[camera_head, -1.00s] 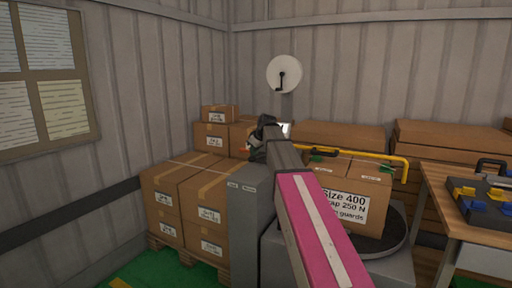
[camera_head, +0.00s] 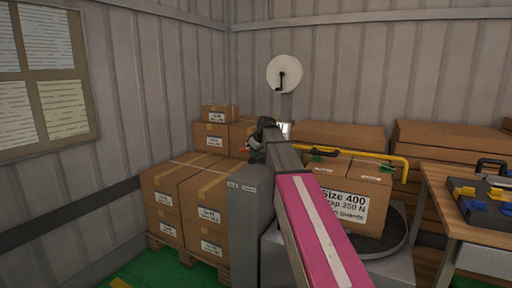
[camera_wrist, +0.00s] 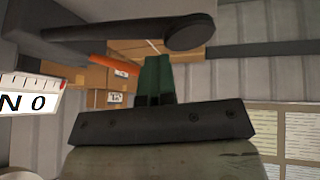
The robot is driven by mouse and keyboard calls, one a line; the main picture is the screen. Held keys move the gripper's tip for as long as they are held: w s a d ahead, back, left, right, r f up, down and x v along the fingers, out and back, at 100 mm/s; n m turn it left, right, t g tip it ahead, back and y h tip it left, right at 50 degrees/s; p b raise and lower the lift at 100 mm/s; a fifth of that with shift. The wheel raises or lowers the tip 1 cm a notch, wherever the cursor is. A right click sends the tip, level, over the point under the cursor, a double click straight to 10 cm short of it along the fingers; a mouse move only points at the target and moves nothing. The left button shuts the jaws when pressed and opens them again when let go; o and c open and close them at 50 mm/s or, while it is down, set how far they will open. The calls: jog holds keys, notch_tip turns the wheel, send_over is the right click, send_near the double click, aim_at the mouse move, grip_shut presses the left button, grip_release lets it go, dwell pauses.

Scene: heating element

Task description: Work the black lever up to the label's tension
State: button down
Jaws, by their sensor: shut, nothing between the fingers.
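The black lever (camera_wrist: 120,32) crosses the top of the wrist view and ends in a round knob (camera_wrist: 190,32). My gripper (camera_wrist: 156,60) has its dark green fingers shut and empty. The fingertips lie just below the lever in that picture; I cannot tell whether they touch it. A white scale (camera_wrist: 30,93) reading "N 0" is at the left edge, and an orange strip (camera_wrist: 112,64) runs under the lever. In the head view, my arm largely hides the tool.
The labelled carton (camera_head: 370,180) sits on a round dark turntable (camera_head: 397,238), with a yellow bar (camera_head: 385,155) above it. Stacked cartons (camera_head: 185,200) stand left on a pallet. A workbench (camera_head: 440,200) with a black case is at right. A white crank disc (camera_head: 284,72) hangs on the wall.

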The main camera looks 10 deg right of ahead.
jog(key=shift+s+a, duration=0.2)
jog(key=shift+s, duration=0.1)
notch_tip(320, 180, up, 7)
jog(key=w+d, duration=0.1)
jog(key=w, duration=0.1)
jog(key=shift+w+d, duration=0.25)
jog(key=shift+d, duration=0.15)
dwell(0.9)
jog(key=shift+r, duration=0.1)
jog(key=r, duration=0.1)
jog(key=w+r, duration=0.1)
jog(key=r, duration=0.1)
jog(key=d+r, duration=0.1)
jog(key=shift+w+d+r, duration=0.1)
jog(key=shift+w+r, duration=0.1)
jog(key=shift+w, duration=0.15)
jog(key=shift+s, duration=0.1)
dwell(0.7)
